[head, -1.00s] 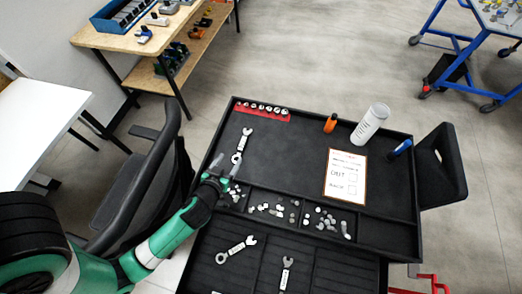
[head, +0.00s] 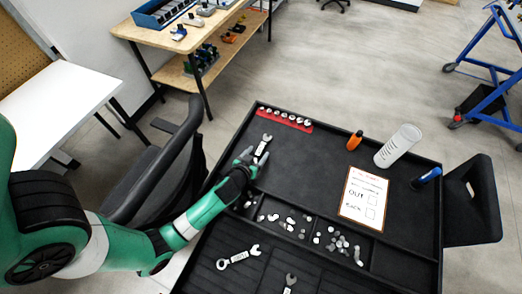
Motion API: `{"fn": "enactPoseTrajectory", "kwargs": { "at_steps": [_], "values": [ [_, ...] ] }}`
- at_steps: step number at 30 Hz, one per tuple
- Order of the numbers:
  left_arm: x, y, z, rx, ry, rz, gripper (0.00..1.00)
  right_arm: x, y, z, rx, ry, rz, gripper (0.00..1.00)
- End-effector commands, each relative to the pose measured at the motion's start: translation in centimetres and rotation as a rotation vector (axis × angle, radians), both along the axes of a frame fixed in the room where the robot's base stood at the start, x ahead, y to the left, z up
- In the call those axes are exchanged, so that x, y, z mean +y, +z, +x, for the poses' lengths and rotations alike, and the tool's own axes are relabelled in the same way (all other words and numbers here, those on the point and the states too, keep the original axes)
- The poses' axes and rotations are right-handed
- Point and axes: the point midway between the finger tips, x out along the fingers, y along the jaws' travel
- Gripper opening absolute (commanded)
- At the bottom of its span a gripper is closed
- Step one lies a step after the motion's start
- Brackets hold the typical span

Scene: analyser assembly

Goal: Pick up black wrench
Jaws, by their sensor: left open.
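Several wrenches lie on the black tool cart (head: 320,150). A silver wrench (head: 264,142) lies on the top surface at the left, its lower end by my left gripper. A second silver wrench (head: 238,257) lies in the drawer at the lower left. A darker grey wrench (head: 289,281) stands out less, at the bottom edge of the picture and partly cut off. No wrench looks clearly black. My left gripper (head: 251,158) is open, with its fingers at the lower end of the upper wrench; I cannot tell whether they touch it. My right gripper is not in view.
A red socket rail (head: 284,117) lies behind the upper wrench. Compartments of small metal parts (head: 285,221) lie in front. A checklist (head: 363,198), an orange bottle (head: 355,140), a white cylinder (head: 398,146) and a blue item (head: 427,178) are to the right. A chair (head: 150,180) stands left.

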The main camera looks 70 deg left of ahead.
Motion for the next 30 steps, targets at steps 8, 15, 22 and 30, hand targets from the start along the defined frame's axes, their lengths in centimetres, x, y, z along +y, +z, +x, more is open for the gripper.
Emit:
{"fn": "enactPoseTrajectory", "kwargs": {
  "at_steps": [8,15,22,30],
  "values": [
    [0.93,-0.64,0.96,-0.001,0.001,-0.001,0.68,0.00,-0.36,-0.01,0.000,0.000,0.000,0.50],
    [0.91,-0.63,0.94,-0.001,0.000,-0.001,0.35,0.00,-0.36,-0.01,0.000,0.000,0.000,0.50],
    [0.91,-0.64,0.93,-0.001,0.000,-0.001,0.00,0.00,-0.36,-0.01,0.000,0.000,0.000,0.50],
    [0.91,-0.61,0.94,-0.001,0.000,0.000,0.00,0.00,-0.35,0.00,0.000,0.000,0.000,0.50]
  ]
}}
